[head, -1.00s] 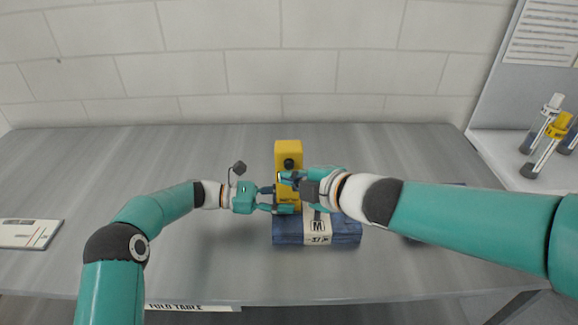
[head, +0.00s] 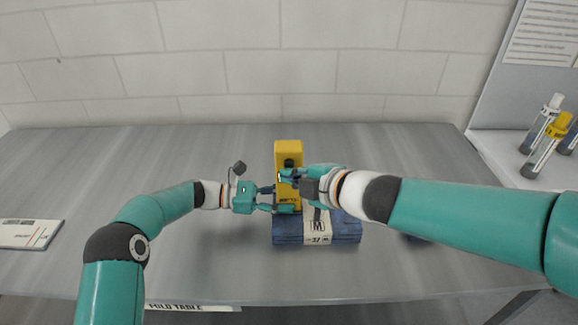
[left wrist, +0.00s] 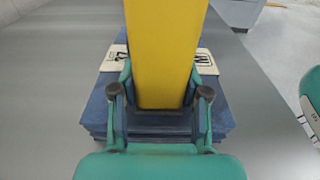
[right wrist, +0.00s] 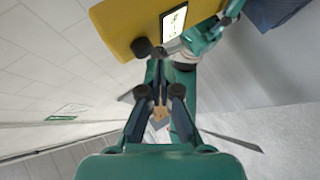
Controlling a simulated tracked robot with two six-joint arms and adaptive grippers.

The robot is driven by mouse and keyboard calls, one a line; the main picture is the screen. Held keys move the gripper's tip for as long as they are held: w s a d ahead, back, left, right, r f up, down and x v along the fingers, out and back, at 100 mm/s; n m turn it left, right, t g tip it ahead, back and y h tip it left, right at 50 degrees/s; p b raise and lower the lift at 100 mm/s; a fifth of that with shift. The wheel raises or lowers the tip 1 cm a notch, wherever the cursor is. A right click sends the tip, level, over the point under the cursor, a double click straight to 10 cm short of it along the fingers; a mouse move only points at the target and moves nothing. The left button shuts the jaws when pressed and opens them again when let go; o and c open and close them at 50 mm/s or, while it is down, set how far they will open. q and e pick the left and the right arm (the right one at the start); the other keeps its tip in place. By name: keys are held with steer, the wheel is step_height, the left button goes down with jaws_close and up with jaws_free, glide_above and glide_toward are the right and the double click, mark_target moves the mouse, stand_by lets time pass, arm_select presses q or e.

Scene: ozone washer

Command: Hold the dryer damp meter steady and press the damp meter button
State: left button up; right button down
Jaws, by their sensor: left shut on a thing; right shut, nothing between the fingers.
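My right gripper (head: 288,177) is shut and empty in front of the meter, just below the button. In the right wrist view its closed fingers (right wrist: 160,95) end close to the dark button (right wrist: 141,47) and the lit display (right wrist: 173,20). I cannot tell whether they touch the button.
The folded blue stack (head: 347,231) with a white printed band lies on the grey table (head: 200,270), by the meter's base. A white card (head: 28,233) lies at far left. Capped tubes (head: 545,140) stand on a pale surface at right. The table's back left is clear.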

steer(key=shift+w, duration=0.7)
stand_by(0.7)
steer(key=shift+s, duration=1)
steer(key=shift+s, duration=0.1)
steer(key=s, duration=0.4)
steer(key=shift+s, duration=0.4)
stand_by(0.5)
arm_select(q)
steer(key=o, duration=0.9)
steer(key=shift+o, duration=0.2)
